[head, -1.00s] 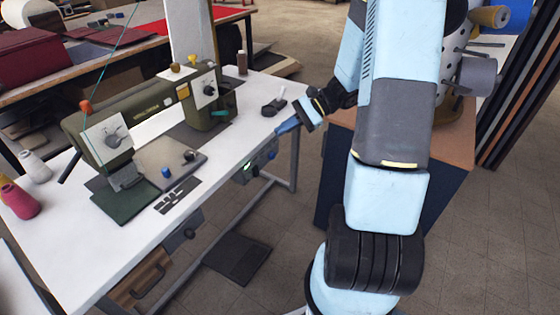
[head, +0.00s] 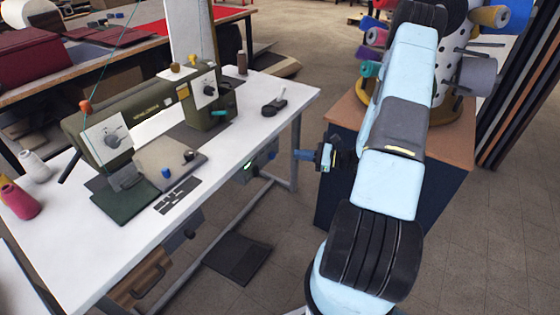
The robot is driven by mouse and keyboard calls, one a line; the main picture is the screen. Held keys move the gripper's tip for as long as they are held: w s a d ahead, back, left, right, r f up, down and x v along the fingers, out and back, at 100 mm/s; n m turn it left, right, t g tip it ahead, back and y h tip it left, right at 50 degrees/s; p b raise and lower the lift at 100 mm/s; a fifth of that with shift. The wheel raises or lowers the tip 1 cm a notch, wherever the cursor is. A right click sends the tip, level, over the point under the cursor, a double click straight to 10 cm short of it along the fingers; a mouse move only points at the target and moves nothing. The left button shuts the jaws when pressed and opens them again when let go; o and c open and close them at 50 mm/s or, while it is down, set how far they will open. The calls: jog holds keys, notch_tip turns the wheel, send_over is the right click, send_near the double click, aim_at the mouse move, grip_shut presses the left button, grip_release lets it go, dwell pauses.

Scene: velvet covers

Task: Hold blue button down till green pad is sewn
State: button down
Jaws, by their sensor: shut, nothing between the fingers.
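The green pad (head: 125,205) lies on the white table at the front of the olive sewing machine (head: 150,112), partly under its head. The small blue button (head: 166,173) stands on the machine's grey plate (head: 170,155), just right of the pad, with a dark knob (head: 188,157) behind it to the right. My gripper (head: 300,155) is beyond the table's right edge, well to the right of the button and touching nothing. Its blue fingers point left and are shut and empty.
The white table (head: 255,105) holds a black tool (head: 273,104) near its right corner and thread cones (head: 34,163) at left. A control box (head: 255,162) with a green light hangs under the edge. A spool stand is behind my arm.

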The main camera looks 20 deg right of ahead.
aim_at(274, 157)
jog(key=s+d+f+m+t+h, duration=0.1)
jog(key=d+f+m+t+h, duration=0.2)
jog(key=f, duration=0.6)
jog(key=d+m+t, duration=0.1)
jog(key=m, duration=0.1)
jog(key=shift+f+m+t, duration=0.3)
jog(key=shift+f+m, duration=0.1)
jog(key=x, duration=1.4)
jog(key=shift+d, duration=0.1)
